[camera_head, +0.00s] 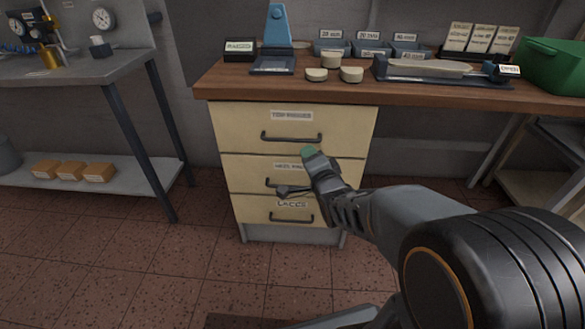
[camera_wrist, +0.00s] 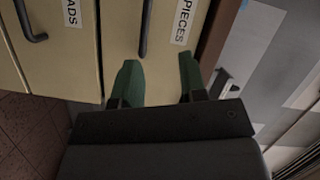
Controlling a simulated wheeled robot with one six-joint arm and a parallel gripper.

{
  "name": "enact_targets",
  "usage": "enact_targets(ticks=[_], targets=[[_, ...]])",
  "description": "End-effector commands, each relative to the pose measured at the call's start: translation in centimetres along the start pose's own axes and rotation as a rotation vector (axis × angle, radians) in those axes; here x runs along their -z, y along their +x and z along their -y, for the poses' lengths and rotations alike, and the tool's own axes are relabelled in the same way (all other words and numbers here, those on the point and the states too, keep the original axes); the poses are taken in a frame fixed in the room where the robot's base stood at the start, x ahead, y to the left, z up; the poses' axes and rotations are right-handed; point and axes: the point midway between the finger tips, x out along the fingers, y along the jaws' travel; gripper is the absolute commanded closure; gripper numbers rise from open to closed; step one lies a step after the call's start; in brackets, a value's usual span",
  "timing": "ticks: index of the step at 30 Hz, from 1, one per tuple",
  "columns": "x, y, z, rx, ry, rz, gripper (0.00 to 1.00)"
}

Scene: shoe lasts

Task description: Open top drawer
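The top drawer (camera_head: 240,122) is the uppermost cream front of a three-drawer cabinet and looks closed. Its dark bar handle (camera_head: 291,138) is under a white label. My gripper (camera_head: 299,170) is in front of the cabinet, appearing just below that handle and over the middle drawer. In the wrist view the gripper (camera_wrist: 158,76) shows two green fingertips spread apart with nothing between them. The top drawer's handle (camera_wrist: 145,28) lies beyond the tips, within the gap and nearer the left finger, apart from both.
The middle drawer (camera_head: 243,172) and bottom drawer (camera_head: 250,210) look closed. A wooden worktop (camera_head: 330,92) above carries a blue stand (camera_head: 278,35), pale discs, bins and a tray. A green crate (camera_head: 553,65) is at the right, a grey table (camera_head: 80,67) at the left. Floor between is clear.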

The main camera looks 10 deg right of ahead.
Motion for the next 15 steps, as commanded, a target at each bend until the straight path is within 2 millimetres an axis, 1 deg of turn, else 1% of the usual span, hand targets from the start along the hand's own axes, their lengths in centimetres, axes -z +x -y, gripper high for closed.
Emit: enact_targets(ticks=[1, 4, 9, 15], targets=[[-1.0, 0.3, -2.6, 0.043, 0.05, -0.005, 0.61], [-1.6, 0.6, -3.9, 0.125, 0.139, -0.008, 0.61], [-2.1, 0.6, -4.9, 0.215, 0.235, -0.002, 0.61], [-2.1, 0.9, -4.7, 0.25, 0.276, 0.004, 0.61]])
